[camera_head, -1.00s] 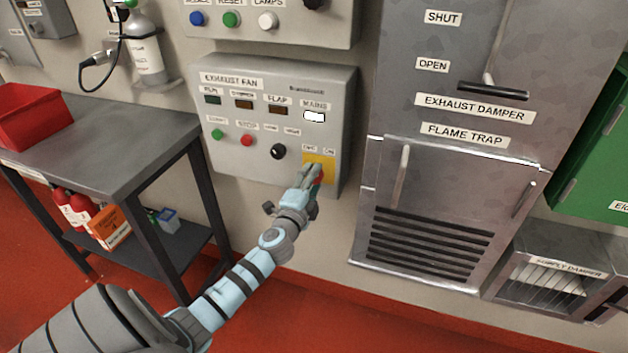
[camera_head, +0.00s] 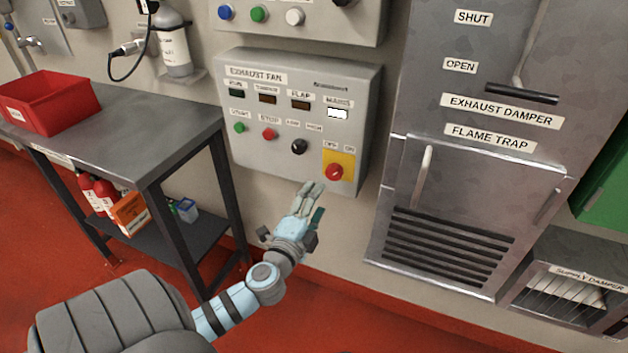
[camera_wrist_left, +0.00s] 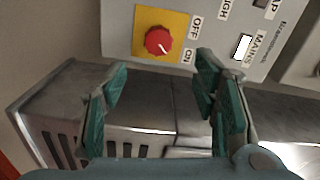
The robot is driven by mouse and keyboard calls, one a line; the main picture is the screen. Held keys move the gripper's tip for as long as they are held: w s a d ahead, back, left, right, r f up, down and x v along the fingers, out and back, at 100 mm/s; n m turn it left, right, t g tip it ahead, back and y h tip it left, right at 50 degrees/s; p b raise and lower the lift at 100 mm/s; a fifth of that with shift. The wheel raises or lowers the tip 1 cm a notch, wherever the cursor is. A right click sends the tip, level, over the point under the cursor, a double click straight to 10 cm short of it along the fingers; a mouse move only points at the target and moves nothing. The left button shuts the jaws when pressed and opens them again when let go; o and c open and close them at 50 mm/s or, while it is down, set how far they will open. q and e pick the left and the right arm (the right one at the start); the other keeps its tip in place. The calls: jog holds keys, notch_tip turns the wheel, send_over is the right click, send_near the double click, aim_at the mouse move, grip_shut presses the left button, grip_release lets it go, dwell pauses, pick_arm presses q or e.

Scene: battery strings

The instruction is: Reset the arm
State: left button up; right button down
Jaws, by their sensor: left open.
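My left arm comes in from the lower left in the head view. Its gripper (camera_head: 312,200) is open and empty, just below the exhaust fan panel (camera_head: 272,140) and apart from it. In the left wrist view the two green-padded fingers (camera_wrist_left: 160,100) stand wide apart with nothing between them. The red rotary knob (camera_head: 334,171) on its yellow plate sits at the panel's lower right, above the fingertips. The knob also shows in the left wrist view (camera_wrist_left: 159,41), beyond the fingers, beside OFF and ON labels. My right gripper is not in view.
A grey workbench (camera_head: 150,125) with a red bin (camera_head: 48,100) stands at the left. Red extinguishers and an orange box sit on its lower shelf. The flame trap cabinet (camera_head: 470,175) and supply damper (camera_head: 565,285) are at the right. Red floor lies below the arm.

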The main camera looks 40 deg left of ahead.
pick_arm(q)
jog(key=shift+s+d, duration=0.15)
jog(key=shift+s, duration=0.3)
jog(key=s+a+f+n+g+h, duration=0.1)
jog(key=s+f+g, duration=0.1)
jog(key=f, duration=0.6)
jog(key=s+a+f+n+g, duration=0.1)
jog(key=f+n+g, duration=0.1)
jog(key=f, duration=0.6)
jog(key=s+f+n+g+h+p, duration=0.1)
jog(key=s+f+n+g+p, duration=0.4)
jog(key=s+f, duration=0.85)
jog(key=s+d+f+n+g+h+p, duration=0.1)
jog(key=s+d+f, duration=0.4)
jog(key=s, duration=0.5)
jog(key=s+d+f+n+g+h+p, duration=0.2)
jog(key=s+d+f+n+g+p, duration=0.1)
jog(key=s+d, duration=0.5)
jog(key=s+f+g, duration=0.1)
jog(key=s+g, duration=0.1)
jog(key=s, duration=0.1)
jog(key=shift+s+d+f+g, duration=0.25)
jog(key=shift+f+g, duration=0.15)
